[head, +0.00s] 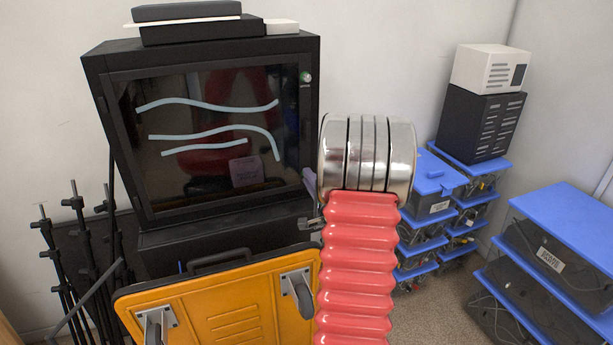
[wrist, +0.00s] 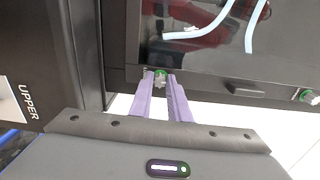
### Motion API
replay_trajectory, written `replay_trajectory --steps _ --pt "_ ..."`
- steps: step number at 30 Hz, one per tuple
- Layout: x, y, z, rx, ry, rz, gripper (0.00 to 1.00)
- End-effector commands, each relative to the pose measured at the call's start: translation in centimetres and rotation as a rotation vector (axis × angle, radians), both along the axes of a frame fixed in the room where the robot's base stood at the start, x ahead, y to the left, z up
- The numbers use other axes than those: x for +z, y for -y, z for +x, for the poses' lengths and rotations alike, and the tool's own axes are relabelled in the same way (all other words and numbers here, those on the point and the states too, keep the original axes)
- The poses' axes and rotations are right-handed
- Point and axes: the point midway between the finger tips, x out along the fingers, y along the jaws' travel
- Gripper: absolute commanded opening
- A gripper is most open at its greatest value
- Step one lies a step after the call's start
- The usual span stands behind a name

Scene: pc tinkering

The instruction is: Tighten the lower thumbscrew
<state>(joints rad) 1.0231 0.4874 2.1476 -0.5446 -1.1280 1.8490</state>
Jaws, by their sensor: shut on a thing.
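The thumbscrew between my fingers (wrist: 161,80) shows a metal knob with a green ring, at the edge of the dark glass panel in the wrist view. My gripper (wrist: 160,77) has two purple fingers, shut on this knob from both sides. The other thumbscrew (wrist: 308,96), also green-ringed, sits at the right along the same edge. It shows in the head view (head: 306,76) near the panel's top right corner. The black PC case with the glass panel (head: 200,120) stands at the left. In the head view my arm hides the gripped thumbscrew.
A black handle (wrist: 245,90) lies on the panel edge between the thumbscrews. An orange case (head: 215,305) stands in front below. Blue-lidded bins (head: 555,225) stand at the right.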

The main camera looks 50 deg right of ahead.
Motion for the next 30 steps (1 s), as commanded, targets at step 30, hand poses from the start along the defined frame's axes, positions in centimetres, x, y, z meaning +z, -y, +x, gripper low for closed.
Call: replay_trajectory --steps 30 --pt "0.0 -1.9 -3.4 -0.001 0.012 0.023 0.3"
